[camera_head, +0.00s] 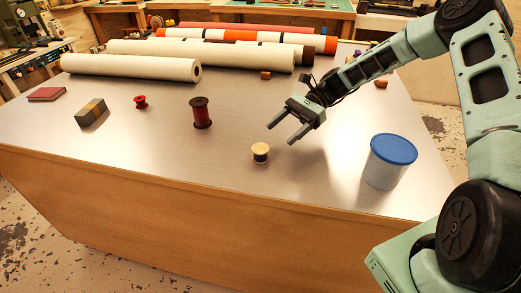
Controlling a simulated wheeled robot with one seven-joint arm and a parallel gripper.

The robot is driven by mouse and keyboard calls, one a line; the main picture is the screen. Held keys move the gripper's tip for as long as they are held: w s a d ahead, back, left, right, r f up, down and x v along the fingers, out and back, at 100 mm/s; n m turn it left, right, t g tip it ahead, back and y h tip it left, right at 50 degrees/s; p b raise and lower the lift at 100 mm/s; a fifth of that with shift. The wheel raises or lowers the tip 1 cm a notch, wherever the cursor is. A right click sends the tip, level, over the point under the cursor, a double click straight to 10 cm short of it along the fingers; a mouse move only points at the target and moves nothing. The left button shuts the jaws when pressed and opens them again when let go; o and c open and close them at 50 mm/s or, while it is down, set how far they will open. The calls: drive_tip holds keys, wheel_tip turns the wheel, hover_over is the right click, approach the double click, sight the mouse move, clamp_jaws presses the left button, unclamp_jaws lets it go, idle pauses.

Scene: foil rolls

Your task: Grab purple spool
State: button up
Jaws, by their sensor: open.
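The purple spool (260,153) stands upright on the metal tabletop near its front edge. It is small, with a pale cream top and a dark purple band of thread below. My gripper (280,134) is above the table, up and to the right of the spool. Its two fingers are apart and point down to the left. Nothing is between them, and they do not appear to touch the spool.
A white tub with a blue lid (390,162) stands to the right. A dark red spool (201,113), a small red spool (140,102), a brown block (90,112) and a red book (46,94) are to the left. Long rolls (130,68) lie behind. The table (150,150) is clear around the purple spool.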

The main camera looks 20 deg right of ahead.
sight(253, 156)
drive_tip(key=p+x, duration=0.1)
drive_tip(key=x, duration=0.5)
drive_tip(key=shift+a+p, duration=0.35)
drive_tip(key=shift+a, duration=0.05)
drive_tip(key=p+x, duration=0.1)
drive_tip(key=x, duration=0.2)
drive_tip(key=shift+a+f+p, duration=0.2)
drive_tip(key=shift+a+p, duration=0.05)
drive_tip(key=shift+p, duration=0.1)
drive_tip(key=shift+a+f, duration=0.3)
drive_tip(key=shift+a, duration=0.05)
drive_tip(key=c, duration=1.1)
